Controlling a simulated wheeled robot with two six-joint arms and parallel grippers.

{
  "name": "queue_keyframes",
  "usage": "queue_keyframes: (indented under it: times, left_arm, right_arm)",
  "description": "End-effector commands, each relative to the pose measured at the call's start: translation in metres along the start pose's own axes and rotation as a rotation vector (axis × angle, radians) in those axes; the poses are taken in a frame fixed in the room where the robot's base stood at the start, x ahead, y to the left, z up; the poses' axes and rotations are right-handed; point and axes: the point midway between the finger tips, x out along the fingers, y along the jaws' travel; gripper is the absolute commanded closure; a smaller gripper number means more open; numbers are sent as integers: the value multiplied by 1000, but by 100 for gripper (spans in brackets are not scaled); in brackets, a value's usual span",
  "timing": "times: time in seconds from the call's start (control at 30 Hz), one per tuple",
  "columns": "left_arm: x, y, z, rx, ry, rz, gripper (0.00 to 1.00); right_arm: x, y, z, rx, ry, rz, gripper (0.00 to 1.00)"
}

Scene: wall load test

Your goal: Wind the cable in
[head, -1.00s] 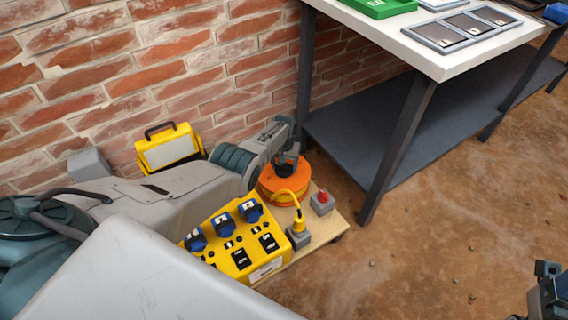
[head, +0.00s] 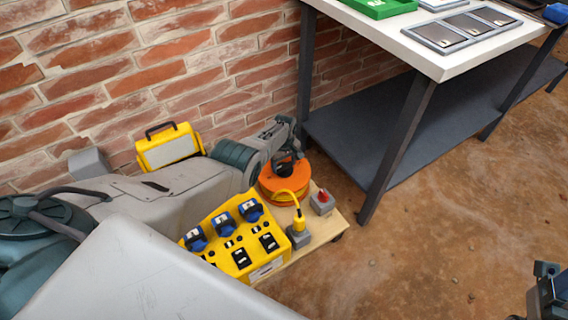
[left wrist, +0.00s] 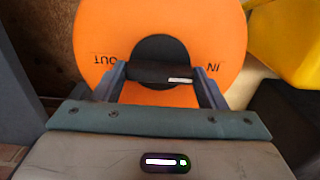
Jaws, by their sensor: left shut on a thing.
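The orange cable reel (head: 271,190) lies flat on a low wooden board. In the left wrist view its round orange face (left wrist: 105,30) carries the words IN and OUT. A dark bar-shaped knob (left wrist: 158,73) with a white mark sits at its dark hub. My left gripper (head: 290,166) reaches down over the reel, shut on the knob, with one finger at each end in the left wrist view (left wrist: 165,82). The yellow cable (head: 288,193) arches from the reel to a yellow plug (head: 299,222) at a grey block. My right gripper (head: 547,290) shows only partly at the right edge.
A yellow socket box (head: 226,224) with blue covers stands beside the reel on the wooden board (head: 322,234). A grey box with a red top (head: 322,203) is to its right. A yellow lamp (head: 169,147) stands by the brick wall. The table (head: 446,66) is at right.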

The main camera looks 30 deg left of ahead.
Motion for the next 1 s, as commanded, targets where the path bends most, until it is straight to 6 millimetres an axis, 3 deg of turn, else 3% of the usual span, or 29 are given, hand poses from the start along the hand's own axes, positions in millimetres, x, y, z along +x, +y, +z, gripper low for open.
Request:
queue_keyframes:
  times: [0.57, 0.6, 0.67, 1.0]
  left_arm:
    - [1, -1, 0, -31, -2, -2, 57]
    - [1, -1, 0, -31, -2, -2, 27]
    - [1, -1, 0, -31, -2, -2, 15]
    - [-2, 0, 0, -29, 0, 0, 13]
  right_arm:
    - [0, 0, 0, -2, -1, 10, 21]
    - [0, 0, 0, -2, -1, 11, 21]
    - [0, 1, 0, -2, -1, 12, 21]
    - [0, 0, 0, 0, -6, 7, 21]
